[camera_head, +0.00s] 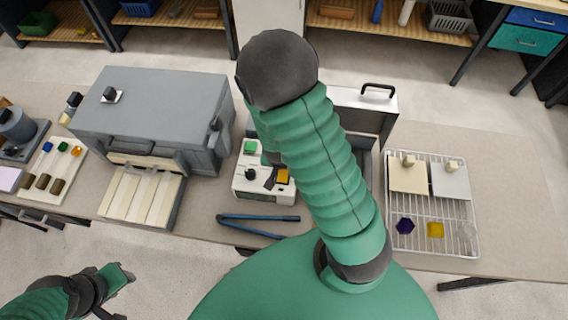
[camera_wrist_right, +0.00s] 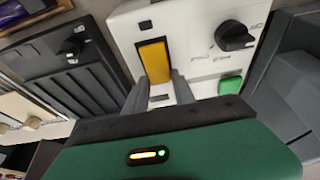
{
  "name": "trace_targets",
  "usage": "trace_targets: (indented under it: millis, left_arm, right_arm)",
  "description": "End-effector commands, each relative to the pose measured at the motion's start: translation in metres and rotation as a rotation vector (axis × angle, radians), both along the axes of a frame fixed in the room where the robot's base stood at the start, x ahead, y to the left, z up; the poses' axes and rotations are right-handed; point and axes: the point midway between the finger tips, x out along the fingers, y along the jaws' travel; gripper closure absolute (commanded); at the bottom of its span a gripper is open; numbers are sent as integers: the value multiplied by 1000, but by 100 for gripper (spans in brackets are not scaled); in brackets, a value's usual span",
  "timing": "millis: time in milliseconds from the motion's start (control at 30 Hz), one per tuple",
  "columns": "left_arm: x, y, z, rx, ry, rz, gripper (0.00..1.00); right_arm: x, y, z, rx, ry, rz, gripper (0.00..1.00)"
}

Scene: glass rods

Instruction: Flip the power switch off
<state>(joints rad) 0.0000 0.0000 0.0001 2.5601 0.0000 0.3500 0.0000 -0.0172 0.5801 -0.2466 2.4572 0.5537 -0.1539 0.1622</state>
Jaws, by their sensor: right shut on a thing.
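The white control box (camera_head: 251,188) stands on the table in the middle of the head view. It carries an orange switch (camera_head: 283,176), a green button (camera_head: 250,147) and a black knob. In the right wrist view the orange switch (camera_wrist_right: 155,60) lies just ahead of my right gripper (camera_wrist_right: 160,84), with one fingertip at each side of its near end. My right gripper is shut on the orange switch. My right arm hides part of the box in the head view. My left gripper (camera_head: 122,277) is at the lower left, away from the box; its finger gap is unclear.
A grey furnace (camera_head: 155,105) with a slatted front shelf stands left of the box. Blue tongs (camera_head: 258,221) lie in front of it. A wire rack (camera_head: 432,238) with plates and coloured pieces is at right. A case with a black handle (camera_head: 378,88) stands behind my arm.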

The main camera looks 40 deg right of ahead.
Motion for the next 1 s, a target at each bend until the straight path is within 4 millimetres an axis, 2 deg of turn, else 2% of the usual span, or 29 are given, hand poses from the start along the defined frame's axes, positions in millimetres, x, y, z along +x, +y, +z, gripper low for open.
trace_targets:
  millis: [167,200,333,600,700,833,1000]
  left_arm:
    - [0,0,0,0,0,0,64]
    - [0,0,0,0,0,0,64]
    - [0,0,0,0,0,0,64]
    - [0,0,0,0,0,0,64]
    - [0,0,3,0,0,0,64]
    - [0,0,14,0,0,0,64]
    - [0,0,43,0,0,0,64]
  right_arm:
    - [2,-1,1,-3,-5,0,100]
    - [2,-1,1,-2,-6,0,65]
    - [2,-1,1,-1,-4,0,48]
    - [0,-1,1,0,-1,0,47]
    - [0,1,7,0,-1,1,47]
    - [-4,7,30,-1,-3,4,47]
    - [-12,18,76,-1,-2,6,47]
